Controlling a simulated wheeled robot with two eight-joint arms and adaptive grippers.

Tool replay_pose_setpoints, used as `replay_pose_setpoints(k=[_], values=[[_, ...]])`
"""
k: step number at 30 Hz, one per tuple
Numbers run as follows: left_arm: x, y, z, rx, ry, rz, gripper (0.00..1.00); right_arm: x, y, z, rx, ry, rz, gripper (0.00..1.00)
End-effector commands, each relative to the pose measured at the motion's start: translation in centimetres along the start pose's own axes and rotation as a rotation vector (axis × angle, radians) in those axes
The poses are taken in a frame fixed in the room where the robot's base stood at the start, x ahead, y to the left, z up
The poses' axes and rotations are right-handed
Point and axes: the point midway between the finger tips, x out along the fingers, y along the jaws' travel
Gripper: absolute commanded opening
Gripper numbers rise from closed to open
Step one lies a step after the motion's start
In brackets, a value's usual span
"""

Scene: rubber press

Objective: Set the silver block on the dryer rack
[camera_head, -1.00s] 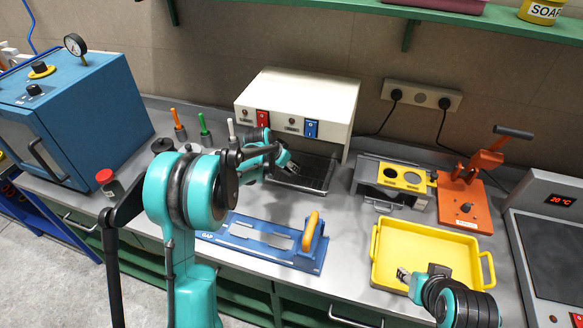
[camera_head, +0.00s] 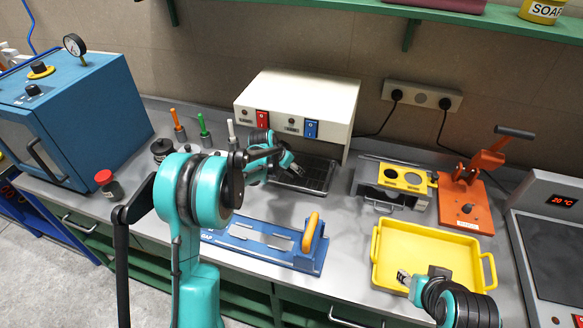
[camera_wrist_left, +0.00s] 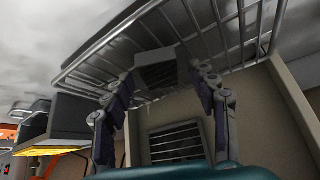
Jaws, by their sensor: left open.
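The dryer rack (camera_wrist_left: 225,35) is a metal wire grid; in the head view it is the dark tray (camera_head: 318,174) under the white dryer (camera_head: 298,102). The silver block (camera_wrist_left: 162,74), a grey box shape, is against the rack's bars in the wrist view, between the spread fingers of my left gripper (camera_wrist_left: 165,88). The fingers look apart from its sides. In the head view my left gripper (camera_head: 292,168) is at the rack's left part, and I cannot make out the block there. My right gripper (camera_head: 404,277) is over the yellow tray's front left, too small to tell its jaws.
The yellow tray (camera_head: 385,238) looks empty. The blue plate with an orange handle (camera_head: 311,232) lies in front of the rack. A grey and yellow fixture (camera_head: 395,185) and an orange press (camera_head: 478,205) stand to the right. The blue oven (camera_head: 85,105) is at left.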

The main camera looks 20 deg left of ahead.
Motion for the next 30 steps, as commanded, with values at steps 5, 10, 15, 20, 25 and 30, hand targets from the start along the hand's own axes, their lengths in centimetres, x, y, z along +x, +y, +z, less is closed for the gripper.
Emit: replay_pose_setpoints(k=[5, 10, 15, 20, 25, 30], values=[[-3.2, 0.0, -0.1, -0.002, 0.000, -0.001, 0.58, -0.8, 0.0, -0.6, 0.000, 0.000, 0.000, 0.40], [-6.5, 0.0, 1.8, -0.003, -0.001, -0.001, 0.58, -1.4, 0.0, -1.0, 0.000, 0.000, 0.000, 0.40], [-8.8, 0.2, 5.5, -0.003, 0.000, -0.002, 0.58, -1.8, 0.0, -1.3, 0.000, 0.000, 0.000, 0.40], [-10.5, 0.4, 8.1, -0.003, 0.000, -0.001, 0.58, -2.0, 0.0, -1.5, 0.000, 0.000, 0.000, 0.40], [-11.4, 0.5, 9.7, -0.001, 0.000, -0.001, 0.58, -2.1, 0.0, -1.5, 0.000, 0.000, 0.000, 0.40], [-13.3, 1.9, 9.8, -0.020, -0.005, -0.010, 0.58, -2.2, 0.0, -1.6, 0.000, 0.000, 0.000, 0.40]])
